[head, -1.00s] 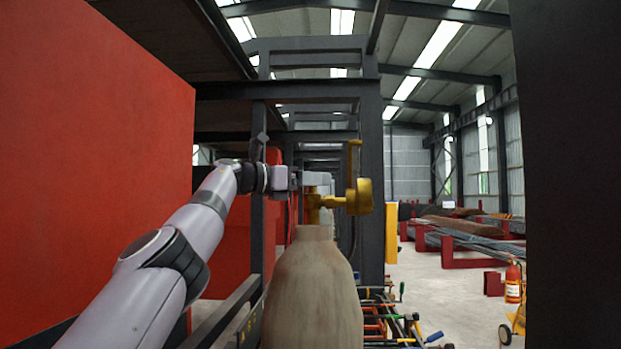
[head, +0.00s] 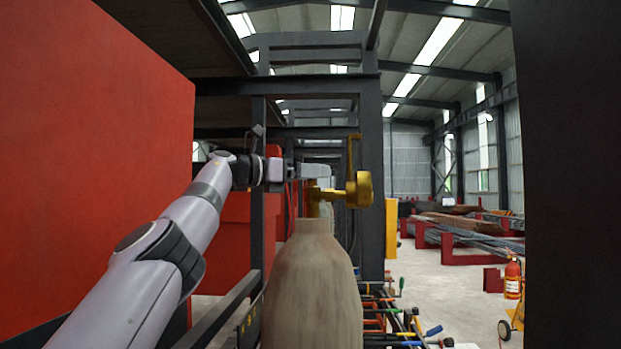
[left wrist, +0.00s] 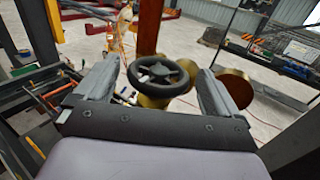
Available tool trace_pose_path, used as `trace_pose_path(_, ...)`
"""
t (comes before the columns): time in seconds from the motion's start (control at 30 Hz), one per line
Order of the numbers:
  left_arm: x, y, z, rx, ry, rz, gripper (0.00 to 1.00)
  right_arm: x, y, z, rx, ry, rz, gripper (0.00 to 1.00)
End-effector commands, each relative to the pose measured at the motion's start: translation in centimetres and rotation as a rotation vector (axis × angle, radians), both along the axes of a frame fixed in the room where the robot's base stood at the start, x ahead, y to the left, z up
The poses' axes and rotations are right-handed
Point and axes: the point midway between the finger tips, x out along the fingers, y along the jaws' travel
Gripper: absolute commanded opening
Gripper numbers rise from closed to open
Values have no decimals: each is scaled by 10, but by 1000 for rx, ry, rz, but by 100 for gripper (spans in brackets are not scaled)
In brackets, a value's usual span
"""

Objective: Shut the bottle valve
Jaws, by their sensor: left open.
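The gas bottle (head: 313,290) stands upright in the lower middle of the head view, pale and worn. A brass valve (head: 357,190) sits on its neck, with a round part sticking out to the right. My left gripper (head: 316,171) is at the top of the valve. In the left wrist view, the black handwheel (left wrist: 160,78) lies between the two spread fingers of my left gripper (left wrist: 157,85), with gaps on both sides. Brass valve parts (left wrist: 235,88) show beyond the right finger. The handwheel is hidden in the head view. My right gripper is not in view.
A large red panel (head: 90,170) fills the left. A dark steel post (head: 371,200) stands just behind the valve. A rack of coloured tools (head: 400,330) is to the bottle's right. A fire extinguisher (head: 513,279) stands farther right on open floor.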

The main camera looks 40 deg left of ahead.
Motion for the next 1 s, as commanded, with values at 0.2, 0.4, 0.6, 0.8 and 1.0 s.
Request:
trace_pose_path(0.2,-27,10,-5,-2,-3,2,96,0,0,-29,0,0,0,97)
trace_pose_path(0.4,-49,17,-4,-2,-2,1,96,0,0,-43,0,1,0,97)
trace_pose_path(0.6,-58,20,-2,-2,1,0,96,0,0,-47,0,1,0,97)
trace_pose_path(0.8,-58,20,-1,-2,2,0,96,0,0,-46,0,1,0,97)
trace_pose_path(1.0,-53,28,-9,8,33,50,96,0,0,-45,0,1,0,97)
